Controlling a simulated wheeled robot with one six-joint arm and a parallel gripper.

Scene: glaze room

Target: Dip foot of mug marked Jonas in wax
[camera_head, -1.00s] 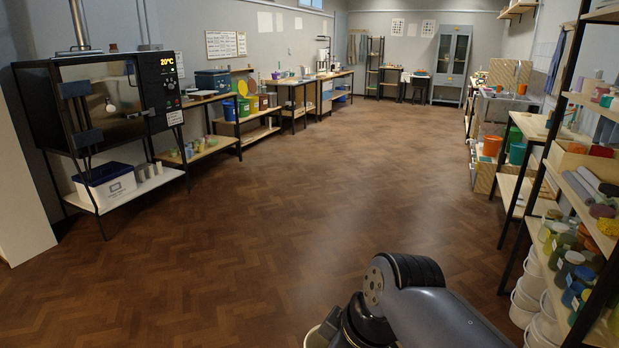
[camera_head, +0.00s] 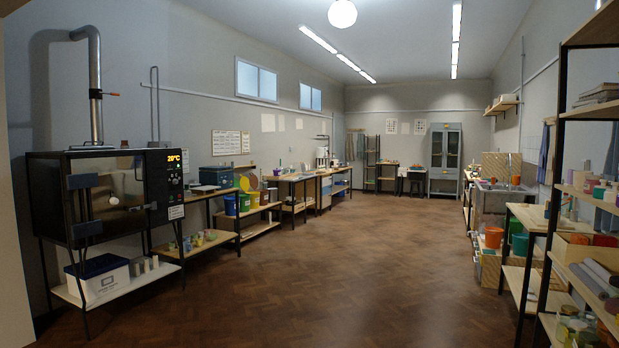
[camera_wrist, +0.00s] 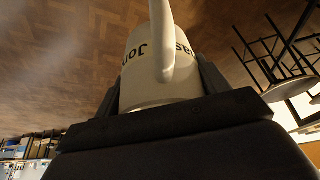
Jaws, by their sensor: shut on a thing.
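The cream mug (camera_wrist: 148,88) fills the upper middle of the wrist view, its handle turned toward the camera. Dark letters on its side, partly hidden by the handle, read "Jo" and "as" and appear upside down. My gripper (camera_wrist: 163,68) is shut on the mug, with one dark finger on each side of its body. The mug is held clear above the brown floor. The gripper and mug are not in the head view. I cannot pick out the wax among the small things on the far benches.
A black kiln (camera_head: 105,198) showing 20°C stands at left on a stand. A sink (camera_head: 497,198) and loaded shelves (camera_head: 597,255) line the right side. The wooden floor (camera_head: 330,275) between is open.

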